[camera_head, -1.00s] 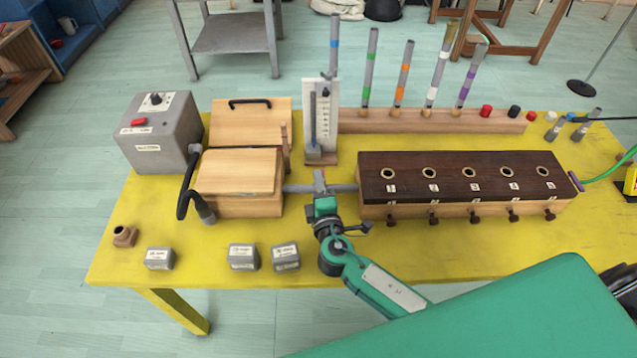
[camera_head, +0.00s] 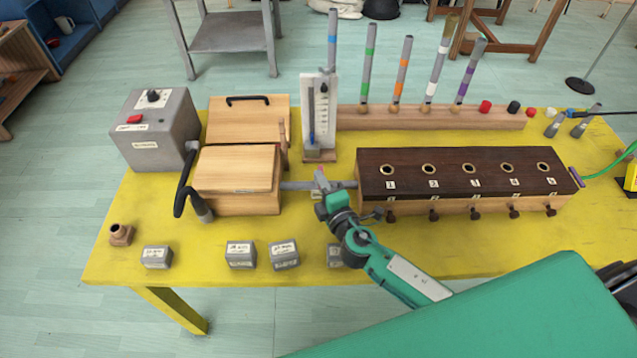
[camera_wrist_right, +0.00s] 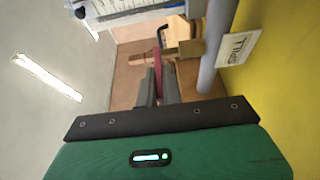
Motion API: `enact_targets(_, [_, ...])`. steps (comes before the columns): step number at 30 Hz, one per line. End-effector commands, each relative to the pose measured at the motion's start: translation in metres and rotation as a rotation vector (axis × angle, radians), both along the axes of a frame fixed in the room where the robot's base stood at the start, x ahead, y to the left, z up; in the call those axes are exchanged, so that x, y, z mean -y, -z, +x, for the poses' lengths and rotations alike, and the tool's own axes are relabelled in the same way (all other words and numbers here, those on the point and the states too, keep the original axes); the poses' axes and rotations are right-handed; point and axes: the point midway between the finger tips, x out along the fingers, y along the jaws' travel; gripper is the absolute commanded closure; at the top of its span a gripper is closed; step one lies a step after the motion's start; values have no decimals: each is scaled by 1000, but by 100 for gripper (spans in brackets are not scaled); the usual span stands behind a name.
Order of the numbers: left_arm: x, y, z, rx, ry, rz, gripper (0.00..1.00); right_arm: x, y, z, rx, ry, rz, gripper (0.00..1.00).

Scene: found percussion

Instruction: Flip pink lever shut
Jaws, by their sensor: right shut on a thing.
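The pink lever (camera_wrist_right: 157,78) shows in the right wrist view as a narrow upright strip between the two grey fingers. My right gripper (camera_head: 322,181) is shut on it, at the grey pipe (camera_head: 297,186) that joins the light wooden box to the dark-topped box. In the head view only a small pink bit shows at the fingertips. The fingers hide most of the lever there. The gripper is tilted, with its wrist to the lower right of the tips. The pipe also shows in the right wrist view (camera_wrist_right: 217,55), right of the fingers. My left gripper is not in view.
The light wooden box (camera_head: 238,202) is left of the gripper, the dark-topped box (camera_head: 455,168) right. A white gauge (camera_head: 319,112) stands just behind. Several grey labelled blocks (camera_head: 284,254) lie along the front of the yellow table (camera_head: 210,273).

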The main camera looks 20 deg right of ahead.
Motion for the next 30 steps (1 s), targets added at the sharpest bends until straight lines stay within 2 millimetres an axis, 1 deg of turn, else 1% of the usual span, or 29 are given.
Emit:
enact_targets(5, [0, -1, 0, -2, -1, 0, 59, 1, 1, -1, -2, -23, 0, 100])
enact_targets(11, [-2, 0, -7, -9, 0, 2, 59, 1, 1, -1, -2, -22, 0, 100])
enact_targets(12, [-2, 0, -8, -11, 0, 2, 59, 1, 1, -1, -2, -22, 0, 85])
enact_targets(14, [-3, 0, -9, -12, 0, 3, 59, 1, 1, -1, -2, -21, 0, 73])
enact_targets(15, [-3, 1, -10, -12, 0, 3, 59, 1, 1, -1, -2, -21, 0, 71])
enact_targets(20, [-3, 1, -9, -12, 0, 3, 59, 1, 1, -1, -1, -21, 0, 71])
enact_targets(25, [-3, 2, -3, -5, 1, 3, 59, 1, 1, -4, -1, -20, 0, 71])
enact_targets(29, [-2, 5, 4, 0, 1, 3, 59, 3, 3, -16, -2, -20, 0, 71])
enact_targets(30, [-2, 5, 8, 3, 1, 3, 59, 4, 3, -22, -3, -20, 0, 71])
